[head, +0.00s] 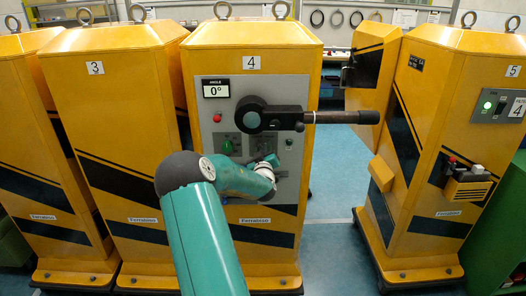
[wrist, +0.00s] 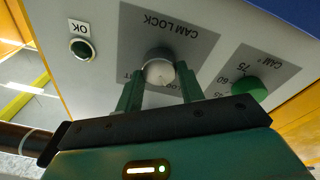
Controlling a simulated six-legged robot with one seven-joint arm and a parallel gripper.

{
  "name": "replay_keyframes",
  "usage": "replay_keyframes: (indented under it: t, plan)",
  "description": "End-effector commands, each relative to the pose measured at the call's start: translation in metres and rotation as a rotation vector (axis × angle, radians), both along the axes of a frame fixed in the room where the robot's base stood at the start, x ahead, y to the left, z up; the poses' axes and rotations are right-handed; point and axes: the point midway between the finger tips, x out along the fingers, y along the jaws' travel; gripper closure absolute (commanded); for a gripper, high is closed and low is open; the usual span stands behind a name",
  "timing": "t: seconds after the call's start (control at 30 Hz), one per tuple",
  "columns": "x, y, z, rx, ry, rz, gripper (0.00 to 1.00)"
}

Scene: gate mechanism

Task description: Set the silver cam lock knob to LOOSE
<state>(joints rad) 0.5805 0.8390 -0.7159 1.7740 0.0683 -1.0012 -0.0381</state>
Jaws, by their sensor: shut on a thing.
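The silver cam lock knob (wrist: 158,72) sits on a grey plate marked CAM LOCK (wrist: 205,42), upside down in the wrist view. My gripper (wrist: 159,82) is shut on the knob, one green finger on each side. Part of a LOO... label shows below right of the knob and a T below left; the fingers hide the rest. I cannot tell which way the knob points. In the head view my gripper (head: 264,163) is at the lower right of the panel on yellow cabinet 4 (head: 250,62), and my arm hides the knob.
A green cam dial (wrist: 248,87) is close beside one finger, with an OK lamp (wrist: 80,47) on the other side. A black lever with a long handle (head: 340,117) reaches right above my gripper. An angle display (head: 215,89) reads 0°. Cabinet 5 (head: 450,75) stands right.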

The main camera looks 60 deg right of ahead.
Motion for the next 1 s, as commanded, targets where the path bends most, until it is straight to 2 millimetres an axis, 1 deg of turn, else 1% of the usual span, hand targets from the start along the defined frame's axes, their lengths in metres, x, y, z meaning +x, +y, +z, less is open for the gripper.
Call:
replay_keyframes:
  t: [0.1,0.3,0.73,0.77,0.83,0.87,1.0]
  plan:
    - [0.0,0.0003,-0.0021,-0.019,0.046,0.001,0.85]
    - [-0.0005,0.0002,-0.002,-0.039,0.084,0.0,0.85]
    - [-0.0009,0.0,-0.0019,-0.043,0.091,-0.001,0.85]
    - [-0.0009,0.0,-0.0019,-0.042,0.091,-0.002,0.58]
    - [-0.0009,-0.0001,-0.0018,-0.043,0.091,-0.001,0.44]
    - [-0.0008,-0.0001,-0.0017,-0.043,0.091,-0.001,0.4]
    - [-0.0005,-0.0001,-0.0011,-0.043,0.09,-0.001,0.4]
